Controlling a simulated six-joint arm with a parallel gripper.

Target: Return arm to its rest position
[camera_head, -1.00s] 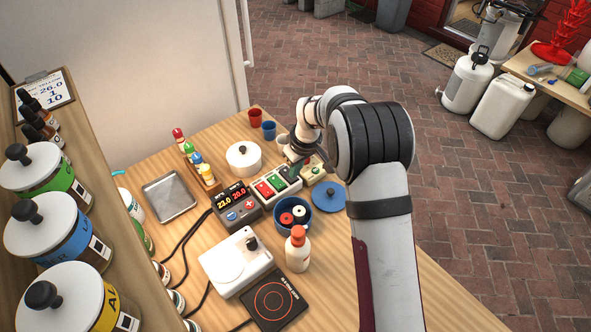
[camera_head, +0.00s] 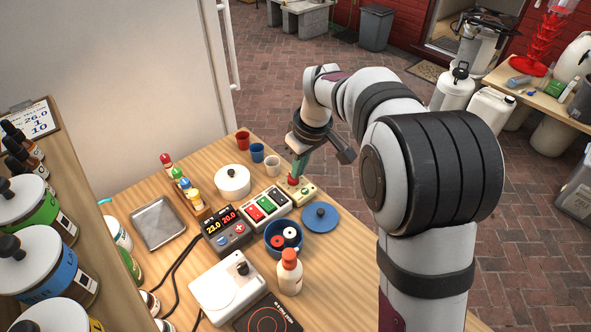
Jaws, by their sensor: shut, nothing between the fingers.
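My arm rises from the lower right and bends over the right side of the wooden table (camera_head: 345,262). My gripper (camera_head: 296,172) points down at the table's far right part, above a small beige box with a red knob (camera_head: 296,188). The fingers are small and partly dark here; they look shut, with nothing seen held. Whether the tips touch the red knob cannot be told.
Near the gripper are a switch box (camera_head: 265,208), a blue lid (camera_head: 320,217), a blue pot (camera_head: 271,247) and cups (camera_head: 257,152). Brick floor lies beyond the right edge.

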